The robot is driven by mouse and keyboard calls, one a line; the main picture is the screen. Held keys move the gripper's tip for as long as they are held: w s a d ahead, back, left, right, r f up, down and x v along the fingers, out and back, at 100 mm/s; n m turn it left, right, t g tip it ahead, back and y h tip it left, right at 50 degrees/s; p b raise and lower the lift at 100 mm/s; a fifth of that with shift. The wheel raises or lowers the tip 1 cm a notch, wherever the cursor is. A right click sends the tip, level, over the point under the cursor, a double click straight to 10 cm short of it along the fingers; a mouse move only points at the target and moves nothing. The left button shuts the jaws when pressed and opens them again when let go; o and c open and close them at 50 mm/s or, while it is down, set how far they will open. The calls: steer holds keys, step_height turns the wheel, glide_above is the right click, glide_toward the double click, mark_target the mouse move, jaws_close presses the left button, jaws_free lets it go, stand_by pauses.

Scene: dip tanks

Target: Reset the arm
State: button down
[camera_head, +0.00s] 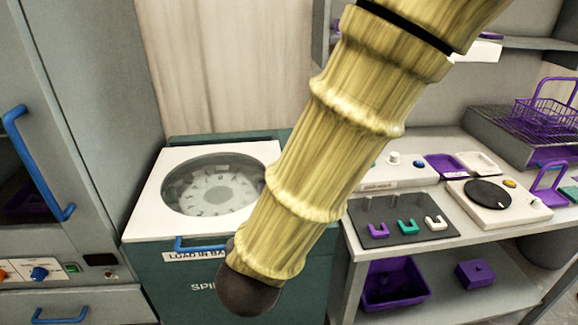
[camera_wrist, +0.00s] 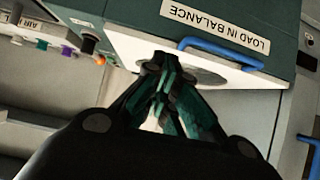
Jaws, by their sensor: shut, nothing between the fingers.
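My arm (camera_head: 330,140) crosses the middle of the head view from the top right down to the lower centre. Its dark rounded end (camera_head: 247,293) is in front of the green spin machine. My gripper is hidden in the head view. In the wrist view my gripper (camera_wrist: 160,66) has its dark, teal-padded fingers together and holds nothing. Behind the fingertips is the machine's white top, with its "LOAD IN BALANCE" label (camera_wrist: 215,30) and blue handle (camera_wrist: 220,52). I cannot tell how far the fingertips are from it.
The spin machine's round window (camera_head: 213,184) is left of my arm. A grey cabinet (camera_head: 85,110) with blue handles stands at left.

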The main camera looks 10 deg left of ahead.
steer(key=d+f+m+g+h, duration=0.1)
steer(key=d+f+g, duration=0.1)
steer(key=d+f, duration=0.85)
steer(key=d+f+m+g, duration=0.1)
steer(key=d+f+g, duration=0.2)
steer(key=d+f, duration=0.75)
steer(key=s+d+f+m+g+h, duration=0.1)
steer(key=s+d+f+g, duration=0.1)
steer(key=s+d+f, duration=0.6)
steer(key=s+d+f+g+h, duration=0.1)
steer(key=s+d+f+g, duration=0.2)
steer(key=s+d+f, duration=0.6)
steer(key=s+f, duration=0.4)
steer(key=shift+d+f+m+g, duration=0.15)
steer(key=shift+f+m+g, duration=0.15)
steer(key=shift+f+m, duration=0.1)
steer(key=shift+w, duration=0.1)
